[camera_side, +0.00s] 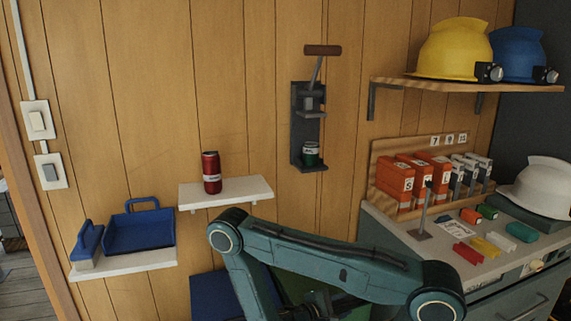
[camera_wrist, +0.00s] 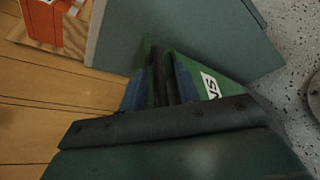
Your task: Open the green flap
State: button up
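A green surface with a white label (camera_wrist: 195,65) stands just beyond my gripper (camera_wrist: 160,85) in the wrist view; I take it to be the green flap. Only part of the label's dark lettering shows. Narrow green, dark and blue strips crowd together at the fingers, so I cannot tell whether the fingers touch the green part or how far apart they are. In the side view a patch of green (camera_side: 298,284) shows low behind my arm, which hides most of it. My gripper is low there, mostly hidden.
A blue panel (camera_side: 213,295) is left of the green patch. A grey cabinet (camera_side: 395,250) with a cluttered top stands to the right. Above are a white shelf (camera_side: 245,190) with a red can (camera_side: 211,172) and a wall-mounted can crusher (camera_side: 309,125).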

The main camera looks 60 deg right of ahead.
jog(key=shift+x, duration=0.9)
grip_shut()
jog(key=shift+r, duration=0.15)
jog(key=shift+w+d+r, duration=0.15)
jog(key=shift+r, duration=0.6)
jog(key=w+d+r+n, duration=0.1)
jog(key=w+d+r, duration=0.3)
jog(key=r, duration=0.3)
jog(key=w+d+r+n+y, duration=0.1)
jog(key=w+d+r, duration=0.3)
jog(key=r, duration=0.3)
jog(key=w+d+r+n+g, duration=0.1)
jog(key=w+d+r, duration=0.3)
jog(key=r, duration=0.3)
jog(key=shift+d+r+y, duration=0.15)
jog(key=shift+r+y, duration=0.25)
